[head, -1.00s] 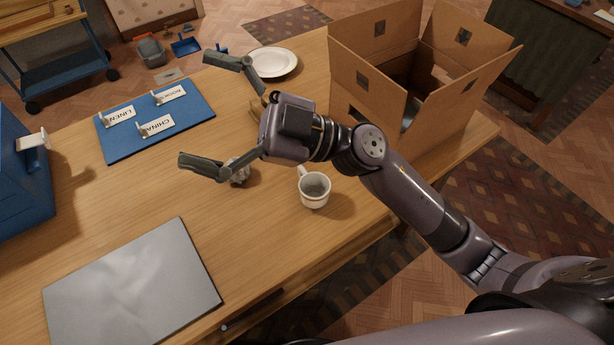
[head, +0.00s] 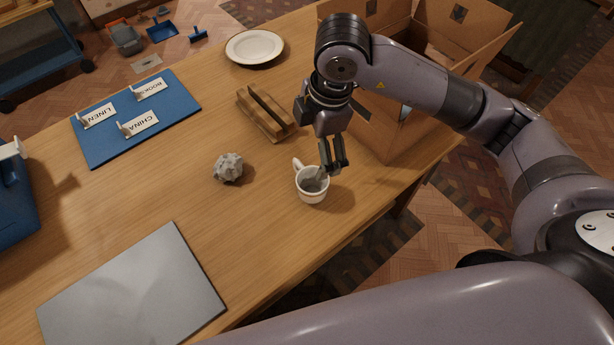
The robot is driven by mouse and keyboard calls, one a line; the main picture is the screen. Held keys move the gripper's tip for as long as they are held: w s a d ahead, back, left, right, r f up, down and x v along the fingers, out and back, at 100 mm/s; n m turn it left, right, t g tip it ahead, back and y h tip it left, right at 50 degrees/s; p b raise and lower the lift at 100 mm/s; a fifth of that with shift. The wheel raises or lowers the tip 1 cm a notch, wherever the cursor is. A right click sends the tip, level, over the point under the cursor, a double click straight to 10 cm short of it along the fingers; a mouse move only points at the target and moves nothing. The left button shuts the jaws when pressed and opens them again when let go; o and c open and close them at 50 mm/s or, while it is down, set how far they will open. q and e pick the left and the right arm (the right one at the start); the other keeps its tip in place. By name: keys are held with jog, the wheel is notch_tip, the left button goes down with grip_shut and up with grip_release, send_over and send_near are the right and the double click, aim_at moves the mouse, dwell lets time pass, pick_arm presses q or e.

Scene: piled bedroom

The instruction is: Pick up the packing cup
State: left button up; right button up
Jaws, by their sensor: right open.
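The packing cup is a white mug (head: 311,193) standing upright on the wooden table, its handle toward the upper left. My right gripper (head: 330,172) points down at the mug's far right rim. Its jaws are open, with the fingers seen nearly edge-on. One fingertip overlaps the mug's opening; I cannot tell whether it is inside or above it, or whether it touches. The mug stands on the table and is not held. My left gripper is out of view.
An open cardboard box (head: 385,137) stands behind my right arm. A crumpled grey ball (head: 229,167), a wooden holder (head: 258,118), a plate (head: 254,47), a blue board (head: 100,147) with labels and a grey sheet (head: 135,295) lie on the table (head: 180,200). The table's front edge is near the mug.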

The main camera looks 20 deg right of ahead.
jog(key=p, duration=0.1)
send_over(306, 180)
jog(key=f, duration=0.8)
jog(key=shift+s+f, duration=0.2)
jog(key=shift+s, duration=0.2)
jog(key=f+p, duration=0.1)
jog(key=f, duration=0.3)
jog(key=shift+w+d+f+p, duration=0.1)
jog(key=shift+w+f+p, duration=0.1)
jog(key=shift+f+p, duration=0.2)
jog(key=shift+f, duration=0.3)
jog(key=shift+c, duration=0.4)
jog(key=c, duration=1.3)
